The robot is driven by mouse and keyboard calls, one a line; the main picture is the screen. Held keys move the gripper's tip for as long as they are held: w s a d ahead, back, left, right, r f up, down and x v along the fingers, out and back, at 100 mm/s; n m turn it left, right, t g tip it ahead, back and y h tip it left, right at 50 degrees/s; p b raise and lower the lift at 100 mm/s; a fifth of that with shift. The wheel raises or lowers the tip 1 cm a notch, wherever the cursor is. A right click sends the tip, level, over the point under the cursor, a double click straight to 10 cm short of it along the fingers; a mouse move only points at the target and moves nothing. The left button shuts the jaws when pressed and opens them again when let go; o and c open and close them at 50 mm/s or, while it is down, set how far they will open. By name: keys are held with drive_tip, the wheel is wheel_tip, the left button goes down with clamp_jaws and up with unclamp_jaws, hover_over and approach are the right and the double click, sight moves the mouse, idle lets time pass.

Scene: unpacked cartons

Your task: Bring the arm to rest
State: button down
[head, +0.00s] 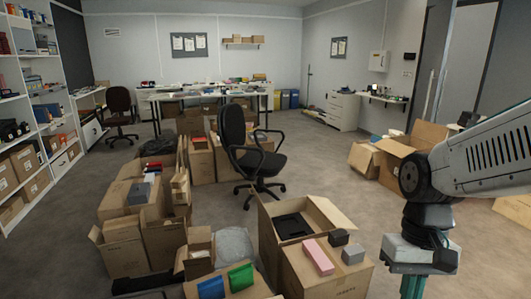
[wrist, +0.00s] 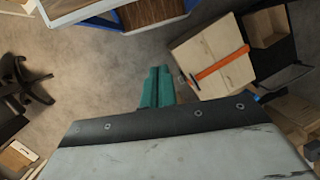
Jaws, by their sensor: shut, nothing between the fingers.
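My arm reaches in from the right edge of the head view, with its wrist pointing down. My gripper (head: 412,287) is at the bottom right there, and its fingertips are cut off by the frame edge. In the wrist view my gripper (wrist: 157,72) shows as two teal fingers pressed together. They are shut with nothing between them. Bare grey-brown floor shows around the fingertips, and no object touches them.
In the wrist view, a box with an orange bar (wrist: 222,62) lies right of the fingers.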

drive_tip(key=s+d+r+t, duration=0.2)
drive_tip(key=s+r+t, duration=0.2)
drive_tip(key=s+r, duration=0.3)
drive_tip(key=shift+r+h, duration=0.25)
drive_tip(key=shift+h, duration=0.15)
idle(0.5)
